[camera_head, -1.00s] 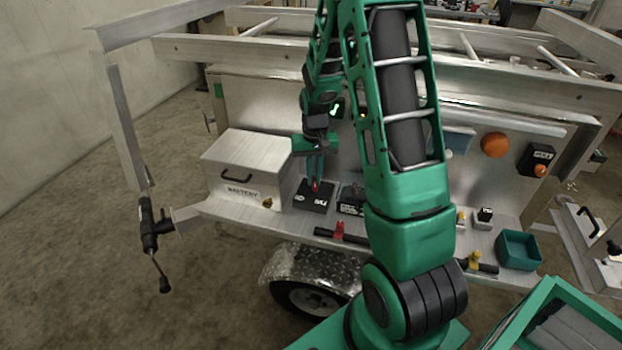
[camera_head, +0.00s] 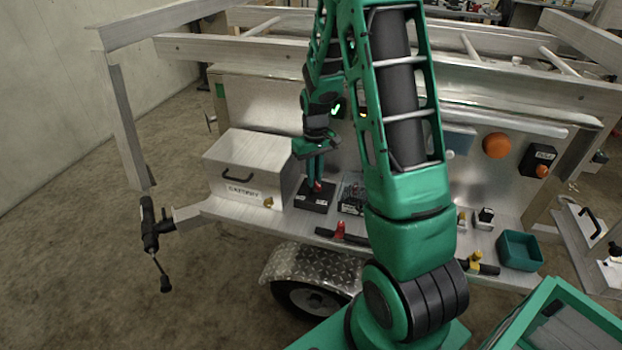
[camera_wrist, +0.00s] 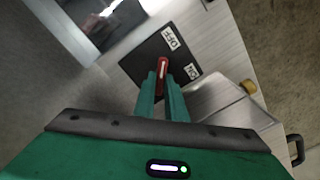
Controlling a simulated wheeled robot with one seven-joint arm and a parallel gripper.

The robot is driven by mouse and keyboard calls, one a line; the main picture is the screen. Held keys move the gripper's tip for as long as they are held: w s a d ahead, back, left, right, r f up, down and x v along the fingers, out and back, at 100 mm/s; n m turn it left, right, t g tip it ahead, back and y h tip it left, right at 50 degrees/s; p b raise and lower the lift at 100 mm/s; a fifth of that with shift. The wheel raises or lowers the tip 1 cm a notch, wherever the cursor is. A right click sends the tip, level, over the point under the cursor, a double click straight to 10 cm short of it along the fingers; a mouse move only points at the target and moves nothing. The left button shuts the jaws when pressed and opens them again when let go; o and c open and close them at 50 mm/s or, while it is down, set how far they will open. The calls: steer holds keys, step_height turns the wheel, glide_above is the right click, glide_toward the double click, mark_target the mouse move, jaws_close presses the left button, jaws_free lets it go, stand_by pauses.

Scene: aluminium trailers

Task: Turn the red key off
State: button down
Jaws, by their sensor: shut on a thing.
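The red key (camera_wrist: 163,70) stands in a black switch box (camera_wrist: 140,64) with white OFF and ON labels. In the wrist view the key lies between my two green fingertips and points between the labels, toward the OFF side more than the ON label. My gripper (camera_wrist: 162,84) is shut on the key. In the head view my gripper (camera_head: 316,180) reaches down to the black box (camera_head: 309,202) on the trailer shelf, and only a little red of the key shows between the fingers.
A metal battery box (camera_head: 247,165) with a handle stands just left of the switch box. Another black device (camera_head: 351,200) sits close on the right. Red-handled (camera_head: 340,230) and yellow-handled parts line the shelf's front edge, with a teal bin (camera_head: 519,250) further right.

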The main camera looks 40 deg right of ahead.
steer(key=shift+w+d+r, duration=0.1)
steer(key=shift+w, duration=0.15)
steer(key=c, duration=1.8)
jaws_free()
steer(key=shift+s, duration=0.1)
step_height(320, 180, up, 11)
steer(key=shift+f, duration=0.2)
